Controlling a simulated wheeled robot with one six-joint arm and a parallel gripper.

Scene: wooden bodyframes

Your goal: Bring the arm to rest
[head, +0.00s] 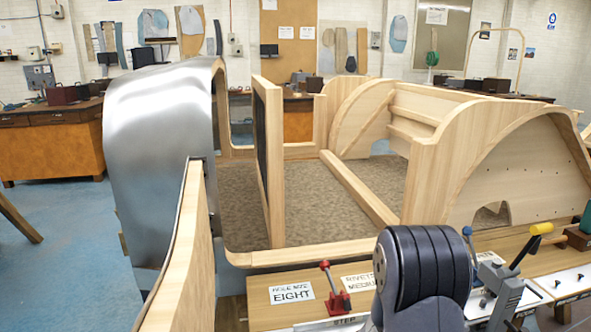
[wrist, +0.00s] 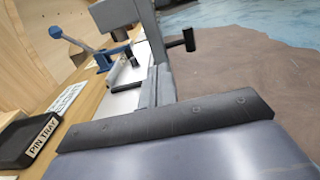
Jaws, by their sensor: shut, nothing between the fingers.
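My gripper (wrist: 160,82) shows in the wrist view as two grey fingers close together, rising from the middle of a dark bar with bolts. It is shut and I see nothing held in it. In the head view my dark, ribbed arm part (head: 425,270) stands in front of the bench at the lower right. It hides part of the bench, and I cannot make out the fingers there.
The bench holds a red clamp (head: 337,300), a sign reading EIGHT (head: 291,293) and a yellow-handled tool (head: 541,229). A black pin tray (wrist: 28,140) lies left of my gripper. A wooden bodyframe (head: 340,185) with a metal panel (head: 160,150) stands behind. Blue floor (head: 60,255) is open at left.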

